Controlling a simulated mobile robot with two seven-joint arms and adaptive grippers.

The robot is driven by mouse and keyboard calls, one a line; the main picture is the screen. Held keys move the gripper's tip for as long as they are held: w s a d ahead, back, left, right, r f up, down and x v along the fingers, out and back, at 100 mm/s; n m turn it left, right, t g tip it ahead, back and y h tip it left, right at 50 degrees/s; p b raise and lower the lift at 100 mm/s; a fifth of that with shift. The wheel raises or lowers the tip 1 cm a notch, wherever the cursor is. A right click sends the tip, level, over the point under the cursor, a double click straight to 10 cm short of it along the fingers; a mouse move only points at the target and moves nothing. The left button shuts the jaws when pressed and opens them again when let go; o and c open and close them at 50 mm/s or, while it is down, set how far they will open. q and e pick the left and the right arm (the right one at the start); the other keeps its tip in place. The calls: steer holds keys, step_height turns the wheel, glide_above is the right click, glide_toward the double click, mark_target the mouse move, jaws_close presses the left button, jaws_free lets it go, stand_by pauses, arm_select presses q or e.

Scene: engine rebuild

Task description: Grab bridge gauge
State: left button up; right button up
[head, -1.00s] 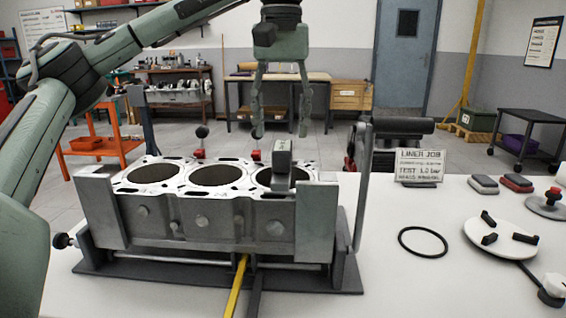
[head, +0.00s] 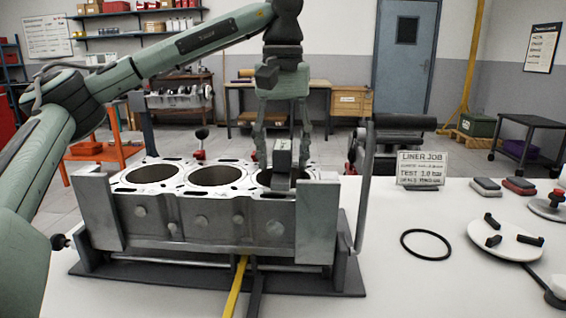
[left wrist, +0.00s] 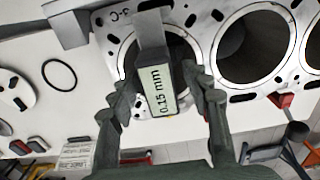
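The bridge gauge (head: 282,153) is a grey block standing on the top deck of the engine block (head: 205,215), at the rightmost bore. In the left wrist view the gauge (left wrist: 162,88) has a pale face reading "0.15 mm" and a grey bar reaching over the bore. My left gripper (head: 283,160) comes down from above with its fingers on either side of the gauge. In the left wrist view the gripper (left wrist: 163,82) is open, with small gaps seeming to remain beside the gauge. My right gripper is not in view.
The engine block sits in a dark fixture with an upright grey bar (head: 364,185) at its right. A sign (head: 422,168), a black ring (head: 425,244) and a round white plate (head: 505,240) are on the white bench to the right. The bench between them is clear.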

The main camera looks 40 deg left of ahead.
arm_select(q)
jaws_close()
steer(key=shift+r, duration=0.1)
